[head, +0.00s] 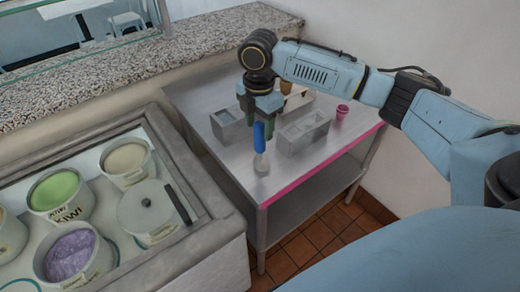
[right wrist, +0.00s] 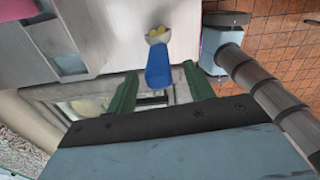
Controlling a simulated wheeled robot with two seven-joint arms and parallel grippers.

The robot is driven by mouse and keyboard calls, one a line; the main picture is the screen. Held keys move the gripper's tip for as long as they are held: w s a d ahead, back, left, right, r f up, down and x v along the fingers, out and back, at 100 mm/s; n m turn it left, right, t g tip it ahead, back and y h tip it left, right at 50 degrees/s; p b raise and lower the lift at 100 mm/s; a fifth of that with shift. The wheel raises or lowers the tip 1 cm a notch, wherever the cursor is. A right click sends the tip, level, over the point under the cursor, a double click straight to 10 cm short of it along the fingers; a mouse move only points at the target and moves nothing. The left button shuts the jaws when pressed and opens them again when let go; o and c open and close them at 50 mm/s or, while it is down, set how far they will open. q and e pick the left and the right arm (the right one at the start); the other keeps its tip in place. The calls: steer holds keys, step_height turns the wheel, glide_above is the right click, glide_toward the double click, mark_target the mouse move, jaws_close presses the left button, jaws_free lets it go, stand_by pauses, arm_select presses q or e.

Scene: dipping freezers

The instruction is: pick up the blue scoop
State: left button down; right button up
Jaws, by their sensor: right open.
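The blue scoop (head: 259,137) is at the near part of the metal table, with its blue handle up towards my gripper and its pale bowl below. My right gripper (head: 261,122) is open around or just above the handle. In the right wrist view the blue scoop (right wrist: 158,66) shows between the two green fingers of my right gripper (right wrist: 160,82), with a gap on each side of the handle. I cannot tell whether the bowl rests on the table top. My left gripper is not in view.
The metal table (head: 228,167) also holds a grey double bin (head: 301,133), a smaller grey bin (head: 227,124) and a pink cup (head: 342,111). A freezer (head: 196,233) with several ice cream tubs stands to the left. A granite counter (head: 80,85) lies behind.

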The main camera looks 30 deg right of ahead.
mark_target(261, 138)
steer(key=shift+d+f, duration=0.2)
steer(key=shift+f, duration=2.55)
steer(key=shift+c, duration=0.4)
jaws_close()
